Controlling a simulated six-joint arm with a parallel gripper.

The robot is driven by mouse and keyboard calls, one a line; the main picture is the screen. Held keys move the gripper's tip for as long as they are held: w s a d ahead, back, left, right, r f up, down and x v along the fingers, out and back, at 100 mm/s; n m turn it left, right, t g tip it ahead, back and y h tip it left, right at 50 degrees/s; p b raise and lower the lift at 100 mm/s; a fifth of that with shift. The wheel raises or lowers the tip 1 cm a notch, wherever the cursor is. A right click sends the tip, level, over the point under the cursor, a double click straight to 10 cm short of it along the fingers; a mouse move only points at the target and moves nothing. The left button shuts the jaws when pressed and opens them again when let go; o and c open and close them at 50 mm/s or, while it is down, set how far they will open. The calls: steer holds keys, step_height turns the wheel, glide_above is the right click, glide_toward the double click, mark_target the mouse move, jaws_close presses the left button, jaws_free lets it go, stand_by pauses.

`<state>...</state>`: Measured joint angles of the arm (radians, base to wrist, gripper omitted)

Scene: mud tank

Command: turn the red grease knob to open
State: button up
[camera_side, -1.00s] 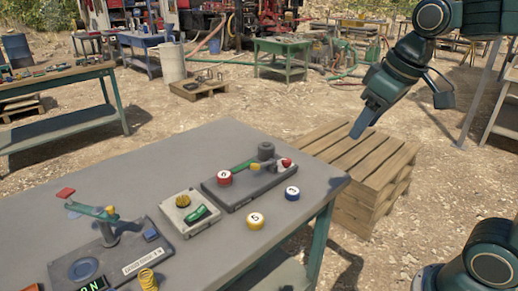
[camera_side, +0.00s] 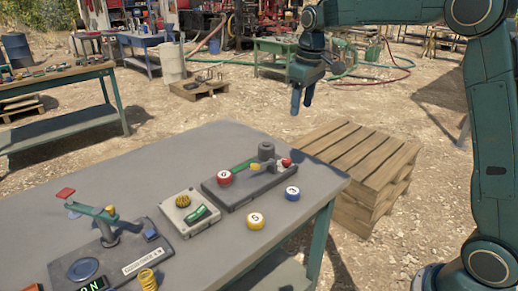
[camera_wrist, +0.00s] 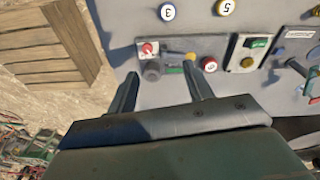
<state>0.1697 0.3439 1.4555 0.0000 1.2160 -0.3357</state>
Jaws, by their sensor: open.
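A small red knob (camera_side: 286,162) sits at the right end of a dark grey base plate (camera_side: 238,200) on the bench. A grey cylinder (camera_side: 266,150), a green bar and a yellow part are beside it. In the wrist view the red knob (camera_wrist: 147,48) has a whitish mark on it and sits near the plate's left end. My gripper (camera_side: 301,106) hangs in the air beyond the bench's far edge, fingers pointing down, apart from the knob. In the wrist view my gripper (camera_wrist: 160,74) is open and empty, with its fingertips just below the plate.
A box with a yellow knob (camera_side: 183,201) and a levered device (camera_side: 110,243) stand left. A wooden pallet stack (camera_side: 360,160) stands right of the bench.

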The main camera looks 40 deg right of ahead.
steer(key=g, duration=0.1)
glide_above(287, 160)
step_height(287, 160, down, 8)
steer(key=shift+f+n, duration=0.3)
steer(key=shift+f, duration=0.05)
step_height(287, 160, down, 14)
steer(key=shift+r, duration=0.1)
stand_by(0.4)
steer(key=c, duration=1)
